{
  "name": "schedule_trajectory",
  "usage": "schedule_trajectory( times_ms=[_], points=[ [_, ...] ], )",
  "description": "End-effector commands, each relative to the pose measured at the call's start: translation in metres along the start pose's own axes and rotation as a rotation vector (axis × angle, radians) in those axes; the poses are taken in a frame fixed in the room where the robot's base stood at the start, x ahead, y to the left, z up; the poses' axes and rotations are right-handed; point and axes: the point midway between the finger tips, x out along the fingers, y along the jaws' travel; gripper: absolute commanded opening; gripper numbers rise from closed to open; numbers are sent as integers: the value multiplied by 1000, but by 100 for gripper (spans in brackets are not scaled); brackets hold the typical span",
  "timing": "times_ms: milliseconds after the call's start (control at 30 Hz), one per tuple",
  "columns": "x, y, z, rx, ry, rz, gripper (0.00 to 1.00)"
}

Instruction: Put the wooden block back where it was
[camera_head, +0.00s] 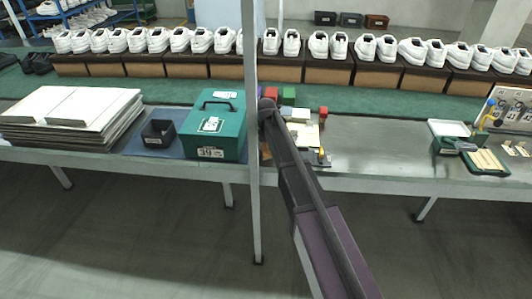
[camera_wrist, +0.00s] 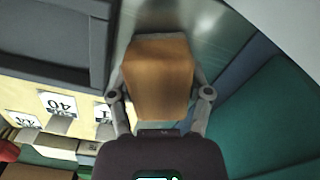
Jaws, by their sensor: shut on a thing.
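The wooden block (camera_wrist: 158,72) is a plain orange-brown block in the upper middle of the wrist view. My gripper (camera_wrist: 160,98) is shut on it, with one finger along each side. Metal surface shows around the far end of the block; I cannot tell whether the block touches it. In the head view my arm hangs over the table just right of the green case and hides most of my gripper and the block.
The green case (camera_head: 215,128) stands close on the right in the wrist view (camera_wrist: 282,115). Coloured blocks (camera_head: 289,95) stand behind. A thin post (camera_head: 252,200) rises in front.

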Motion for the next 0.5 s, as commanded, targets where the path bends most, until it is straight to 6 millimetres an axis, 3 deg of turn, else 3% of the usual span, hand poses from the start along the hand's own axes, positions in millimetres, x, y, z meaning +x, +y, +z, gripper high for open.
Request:
schedule_trajectory(
  times_ms=[367, 400, 433, 500],
  points=[
    [3, 0, 0, 0, 0, 0, 26],
    [3, 0, 0, 0, 0, 0, 67],
    [2, 0, 0, 0, 0, 0, 76],
    [2, 0, 0, 0, 0, 0, 79]
  ],
)
